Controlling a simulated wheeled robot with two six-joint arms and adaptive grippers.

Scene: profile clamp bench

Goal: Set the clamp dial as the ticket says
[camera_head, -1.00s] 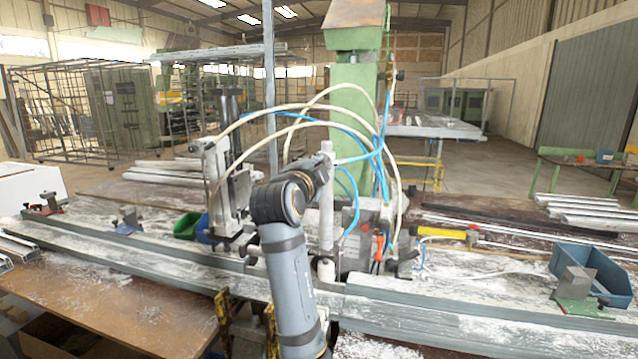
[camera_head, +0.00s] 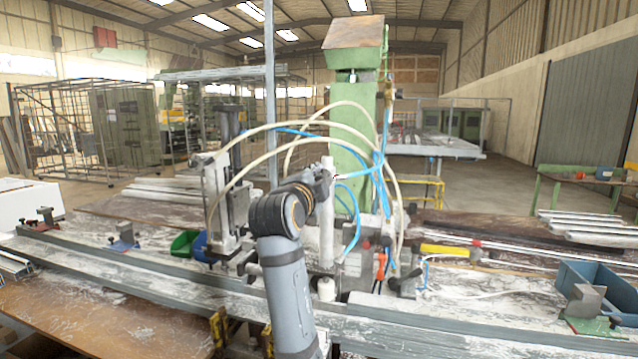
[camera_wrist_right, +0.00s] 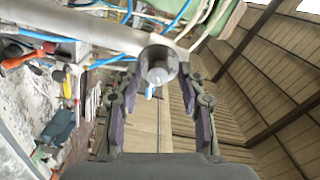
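My right gripper (camera_head: 326,172) is beside the upper end of an upright pale cylinder (camera_head: 327,205) on the clamp bench. In the right wrist view, the gripper (camera_wrist_right: 157,80) has its dark fingers spread apart. The rounded metal end of the cylinder (camera_wrist_right: 158,64) shows between and beyond the fingertips. I cannot tell whether they touch it. I cannot pick out a clamp dial or a readable ticket. My left gripper is not in view.
White and blue hoses arch around the green column (camera_head: 351,125). A red handle (camera_head: 380,266) and a yellow bar (camera_head: 444,250) are right of the cylinder.

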